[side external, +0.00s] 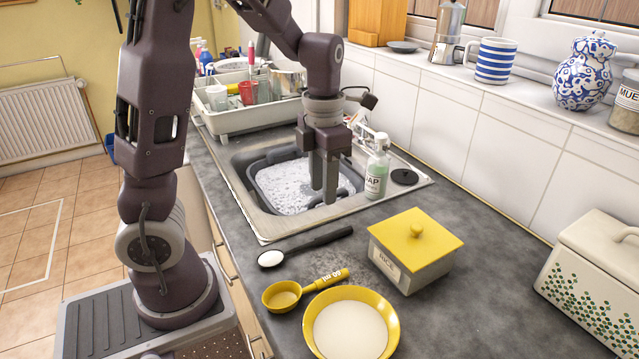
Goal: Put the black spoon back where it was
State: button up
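The black spoon (318,241) lies on the grey counter in front of the sink. Its handle points right, and its bowl at the left end holds something white. My gripper (324,198) points down over the soapy basin, behind the spoon and apart from it. Its two fingers nearly line up in this view, so the gap between them is unclear. No object shows in the fingers. The fingertips are close to the white foam, and I cannot tell whether they touch it.
The sink (240,208) holds a grey tub (258,180) of foam. A soap bottle (376,170) stands at its right edge. A yellow measuring scoop (283,296), a yellow bowl (391,325) of white contents and a rice box (432,270) stand near the spoon. A dish rack (240,122) is behind.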

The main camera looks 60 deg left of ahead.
jog(key=s+d+r+m+t, duration=0.2)
jog(key=s+m, duration=0.3)
jog(key=m, duration=0.7)
jog(key=s+d+r+m+t, duration=0.1)
jog(key=s+d+r+m, duration=0.3)
jog(key=m, duration=0.8)
jog(key=s+d+r+m+t, duration=0.2)
jog(key=s+d+r+m, duration=0.1)
jog(key=m, duration=0.8)
jog(key=s+d, duration=0.1)
jog(key=s, duration=0.1)
jog(key=shift+s+d+r+m+t, duration=0.15)
jog(key=shift+s+d+m+t, duration=0.15)
jog(key=shift+s+m, duration=0.1)
